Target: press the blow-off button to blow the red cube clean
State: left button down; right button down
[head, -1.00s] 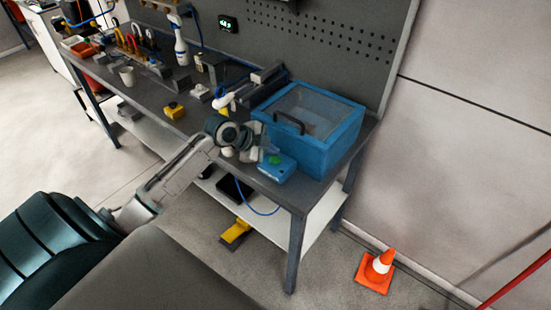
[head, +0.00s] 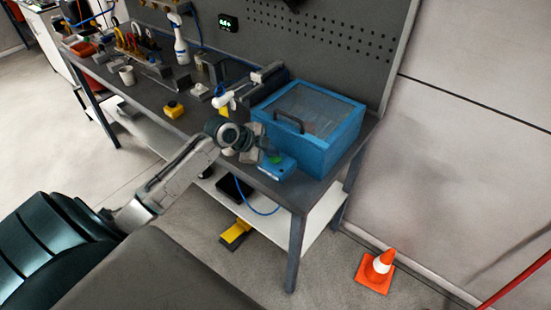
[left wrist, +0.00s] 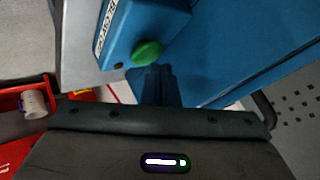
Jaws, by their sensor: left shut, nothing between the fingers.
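The blow-off button is a green button on a small blue box (head: 277,170), at the table's front edge before a larger blue box (head: 335,150) with a clear lid and dark handle. In the left wrist view the green button (left wrist: 146,53) and part of the small box's lettering show. My left gripper (head: 266,148) is shut and empty, close above and beside the button. In the left wrist view its dark fingertips (left wrist: 158,75) are beside the button; I cannot tell whether they touch it. The red cube cannot be made out through the lid. My right gripper is out of view.
A blue hose hangs below the front edge. A yellow pedal (head: 235,234) and an orange cone (head: 376,270) are on the floor.

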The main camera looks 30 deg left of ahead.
aim_at(272, 159)
pick_arm(q)
jog(key=shift+f+b, duration=0.35)
jog(key=shift+f, duration=0.25)
dwell(0.7)
jog(key=shift+r, duration=0.1)
jog(key=shift+r+p, duration=0.7)
jog(key=shift+r, duration=0.15)
jog(key=shift+r, duration=0.1)
notch_tip(272, 159, up, 5)
jog(key=p, duration=0.3)
jog(key=shift+p, duration=0.4)
